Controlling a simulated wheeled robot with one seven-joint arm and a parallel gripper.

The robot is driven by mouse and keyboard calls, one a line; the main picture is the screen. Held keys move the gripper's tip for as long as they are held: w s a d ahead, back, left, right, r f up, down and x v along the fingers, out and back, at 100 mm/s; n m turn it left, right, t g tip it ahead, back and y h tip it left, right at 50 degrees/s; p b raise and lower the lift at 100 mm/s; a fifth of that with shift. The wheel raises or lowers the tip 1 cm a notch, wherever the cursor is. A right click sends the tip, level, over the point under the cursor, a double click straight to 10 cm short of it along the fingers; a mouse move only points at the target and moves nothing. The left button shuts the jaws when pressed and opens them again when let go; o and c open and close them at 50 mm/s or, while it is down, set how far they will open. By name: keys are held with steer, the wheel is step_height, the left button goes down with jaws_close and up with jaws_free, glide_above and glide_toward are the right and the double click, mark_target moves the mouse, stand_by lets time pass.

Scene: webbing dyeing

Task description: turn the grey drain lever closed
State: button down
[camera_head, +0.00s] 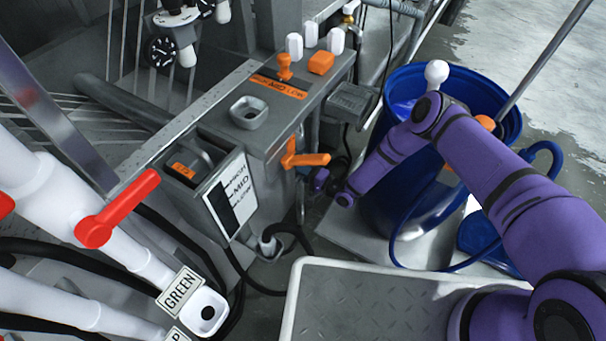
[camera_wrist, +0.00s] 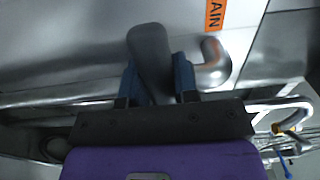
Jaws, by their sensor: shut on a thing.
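The grey drain lever (camera_wrist: 150,52) shows in the wrist view as a rounded grey handle. It lies between the two blue fingers of my gripper (camera_wrist: 157,82), which is shut on it. The lever's lower part is hidden by the fingers and the dark gripper body. An orange label (camera_wrist: 216,14) reading "AIN" is beside it, above a curved metal pipe (camera_wrist: 211,66). In the head view my purple arm reaches down to the side of the grey machine (camera_head: 270,136). The lever cannot be made out there.
A blue barrel (camera_head: 385,190) stands close beside my arm. An orange lever (camera_head: 304,160) sticks out from the machine above my gripper. A red-handled lever (camera_head: 118,208) and white pipes are at left. A tread-plate platform (camera_head: 375,305) is in front.

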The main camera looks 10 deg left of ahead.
stand_by(0.4)
steer(key=c, duration=0.9)
jaws_free()
steer(key=shift+d, duration=0.1)
steer(key=v, duration=1)
steer(key=shift+s+d, duration=0.2)
steer(key=shift+d, duration=0.05)
steer(key=shift+s, duration=0.1)
